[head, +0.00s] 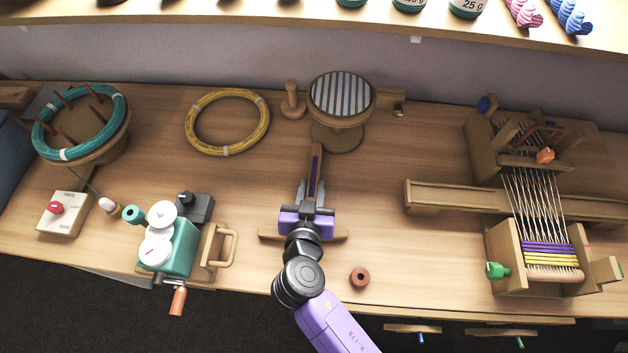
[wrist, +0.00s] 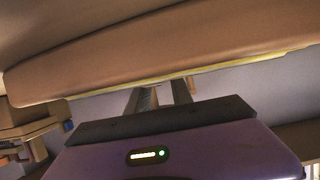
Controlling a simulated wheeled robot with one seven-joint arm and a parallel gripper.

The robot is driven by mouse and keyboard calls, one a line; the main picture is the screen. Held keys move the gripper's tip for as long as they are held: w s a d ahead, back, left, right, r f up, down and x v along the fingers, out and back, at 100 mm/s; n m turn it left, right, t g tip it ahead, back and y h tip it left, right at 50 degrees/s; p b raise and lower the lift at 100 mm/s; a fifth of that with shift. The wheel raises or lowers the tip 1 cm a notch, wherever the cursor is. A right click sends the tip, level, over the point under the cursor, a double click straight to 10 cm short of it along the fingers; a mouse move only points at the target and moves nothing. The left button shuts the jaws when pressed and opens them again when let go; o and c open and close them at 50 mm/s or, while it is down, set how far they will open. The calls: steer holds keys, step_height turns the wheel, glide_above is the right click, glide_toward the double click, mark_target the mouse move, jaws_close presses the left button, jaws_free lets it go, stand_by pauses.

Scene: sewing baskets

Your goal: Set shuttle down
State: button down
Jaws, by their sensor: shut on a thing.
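A long wooden shuttle (head: 316,168) with a purple strip along its middle shows in the head view, left of centre on the table. It points away from me toward the round stool. My gripper (head: 315,193) is shut on its near part, one finger on each side. Whether the shuttle touches the table cannot be told. In the wrist view the gripper's fingers (wrist: 162,98) are largely hidden behind a broad wooden bar. This bar (head: 335,235) lies crosswise beneath my gripper in the head view; in the wrist view (wrist: 150,65) it has a yellow edge.
The loom (head: 510,265) stands at the right, its long wooden rail (head: 450,200) reaching left. A striped round stool (head: 341,97) is behind the shuttle. A teal winder (head: 178,250) is at the left, a small brown ring (head: 360,278) at front. Table between shuttle and rail is clear.

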steer(key=shift+f, duration=0.3)
steer(key=shift+r, duration=0.15)
steer(key=shift+f, duration=0.2)
steer(key=c, duration=1.1)
jaws_free()
steer(key=shift+r, duration=0.1)
steer(key=shift+s+r, duration=0.1)
steer(key=shift+r, duration=0.1)
steer(key=b+v, duration=0.1)
steer(key=v, duration=1.1)
steer(key=shift+f, duration=0.2)
